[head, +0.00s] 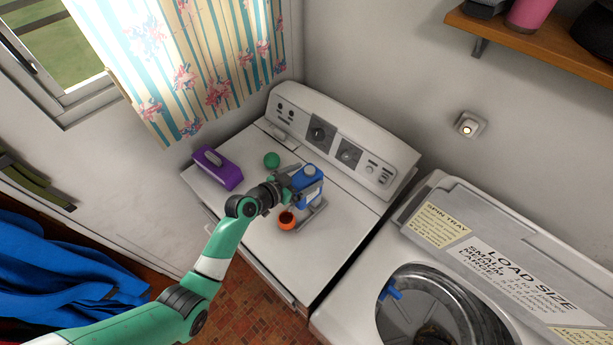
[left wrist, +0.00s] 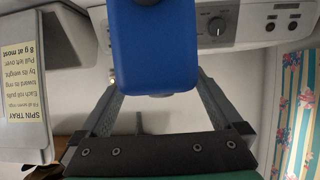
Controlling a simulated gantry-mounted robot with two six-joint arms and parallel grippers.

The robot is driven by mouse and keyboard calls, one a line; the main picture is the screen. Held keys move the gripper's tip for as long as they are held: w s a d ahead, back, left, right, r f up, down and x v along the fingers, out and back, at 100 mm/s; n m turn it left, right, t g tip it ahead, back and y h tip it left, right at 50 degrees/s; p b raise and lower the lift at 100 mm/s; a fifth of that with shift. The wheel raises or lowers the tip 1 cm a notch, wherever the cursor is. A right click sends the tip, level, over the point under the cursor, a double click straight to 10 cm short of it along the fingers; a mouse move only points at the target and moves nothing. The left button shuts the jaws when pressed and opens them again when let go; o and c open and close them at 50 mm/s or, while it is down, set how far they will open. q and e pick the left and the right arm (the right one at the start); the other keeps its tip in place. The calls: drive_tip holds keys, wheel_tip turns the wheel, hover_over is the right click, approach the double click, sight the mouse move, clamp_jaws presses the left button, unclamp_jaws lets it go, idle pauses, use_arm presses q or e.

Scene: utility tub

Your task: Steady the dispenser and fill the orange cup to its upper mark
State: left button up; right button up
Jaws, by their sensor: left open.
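The blue dispenser (head: 308,176) stands on the white dryer's top, with a pale patch on its front. It fills the upper middle of the left wrist view (left wrist: 166,45). My left gripper (head: 305,193) is open, with one grey finger on each side of the dispenser; in the wrist view (left wrist: 160,95) gaps show between the fingers and the blue body. The orange cup (head: 287,221) stands just in front of the dispenser, close to the near finger. Its opening looks dark and its marks are too small to see. My right gripper is not in view.
A purple block-like object with a grey handle (head: 218,168) and a green round object (head: 271,159) sit left of the dispenser. The dryer's control panel (head: 345,140) rises behind. The dryer top (head: 345,228) is clear to the right, beside the open washer (head: 393,325).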

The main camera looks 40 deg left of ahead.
use_arm(q)
drive_tip(key=shift+w+f, duration=0.15)
drive_tip(key=shift+w, duration=0.3)
clamp_jaws()
idle(1.1)
